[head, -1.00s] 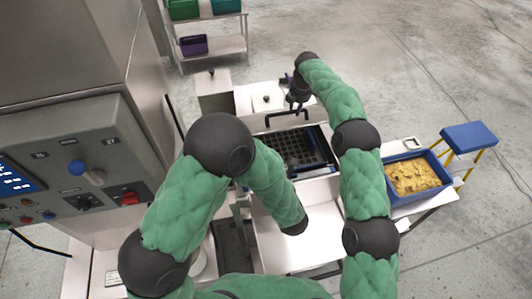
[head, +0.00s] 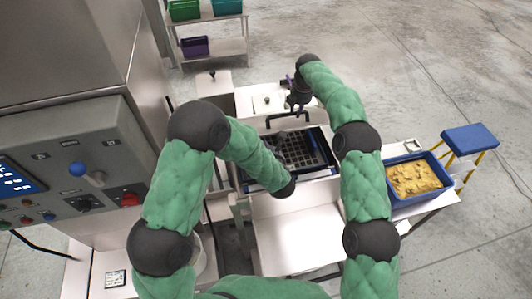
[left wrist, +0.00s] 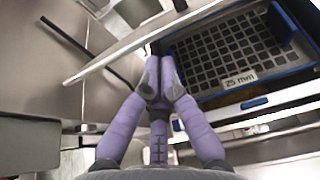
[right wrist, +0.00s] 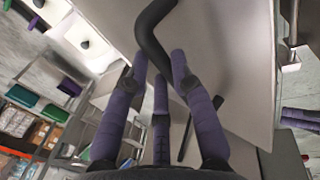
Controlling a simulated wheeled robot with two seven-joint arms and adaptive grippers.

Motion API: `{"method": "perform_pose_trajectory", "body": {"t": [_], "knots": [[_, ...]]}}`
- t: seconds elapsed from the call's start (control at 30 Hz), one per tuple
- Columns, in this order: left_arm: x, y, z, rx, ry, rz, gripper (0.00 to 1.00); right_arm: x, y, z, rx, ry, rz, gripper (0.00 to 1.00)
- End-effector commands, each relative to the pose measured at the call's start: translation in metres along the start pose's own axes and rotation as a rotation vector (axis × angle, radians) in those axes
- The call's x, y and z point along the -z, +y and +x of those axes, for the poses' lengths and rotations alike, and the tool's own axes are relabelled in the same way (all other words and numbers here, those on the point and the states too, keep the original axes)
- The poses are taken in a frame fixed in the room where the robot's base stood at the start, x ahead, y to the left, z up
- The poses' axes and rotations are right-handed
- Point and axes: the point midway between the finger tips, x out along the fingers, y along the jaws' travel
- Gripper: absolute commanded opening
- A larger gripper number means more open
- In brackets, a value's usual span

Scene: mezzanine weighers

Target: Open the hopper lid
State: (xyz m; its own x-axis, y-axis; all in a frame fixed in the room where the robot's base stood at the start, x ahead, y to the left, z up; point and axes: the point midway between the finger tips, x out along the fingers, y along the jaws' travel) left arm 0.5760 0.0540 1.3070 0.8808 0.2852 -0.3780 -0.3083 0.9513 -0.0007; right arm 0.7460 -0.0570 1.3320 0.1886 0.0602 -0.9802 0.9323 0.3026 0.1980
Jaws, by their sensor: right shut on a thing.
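The hopper's dark grid (head: 303,152), in a blue frame, lies uncovered in the head view; it also shows in the left wrist view (left wrist: 225,48) with a "25 mm" label. The pale metal lid (right wrist: 225,65) is raised off the grid, seen nearly edge-on from the head; its exact angle is hard to tell. Its bent black handle (head: 288,117) shows in the right wrist view (right wrist: 153,32). My right gripper (right wrist: 160,62) is shut on this handle. My left gripper (left wrist: 160,75) has its purple fingertips together, beside the grid's frame and the pale edge. It holds nothing visible.
A control cabinet (head: 75,165) stands close on the left. A blue tub of yellow material (head: 415,178) stands right of the hopper, beside a blue-topped stool (head: 470,138). A shelf with coloured bins (head: 212,45) is at the back. Open floor lies at the right.

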Motion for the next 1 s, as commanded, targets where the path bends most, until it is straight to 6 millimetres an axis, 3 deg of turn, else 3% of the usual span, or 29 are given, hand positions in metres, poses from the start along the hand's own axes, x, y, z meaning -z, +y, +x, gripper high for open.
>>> {"method": "perform_pose_trajectory", "body": {"t": [0.03, 0.33, 0.6, 0.87, 0.9, 1.0], "knots": [[0.000, 0.000, 0.001, 0.000, 0.000, 0.000, 0.00, 0.003, -0.002, 0.009, 0.003, 0.003, -0.004, 0.00], [-0.001, 0.000, 0.001, -0.001, 0.000, -0.001, 0.00, 0.003, -0.002, 0.009, 0.003, 0.003, -0.004, 0.00], [-0.025, 0.001, 0.005, -0.002, -0.001, -0.003, 0.00, 0.003, -0.001, 0.009, 0.003, 0.003, -0.004, 0.00], [-0.027, 0.000, 0.006, -0.001, 0.000, -0.001, 0.00, 0.004, -0.002, 0.010, 0.004, 0.003, -0.004, 0.00], [-0.027, 0.000, 0.006, -0.001, 0.000, -0.002, 0.00, 0.003, -0.002, 0.010, 0.004, 0.003, -0.004, 0.27], [-0.027, 0.000, 0.006, -0.001, 0.000, -0.002, 0.00, 0.003, -0.002, 0.009, 0.004, 0.003, -0.004, 0.48]]}}
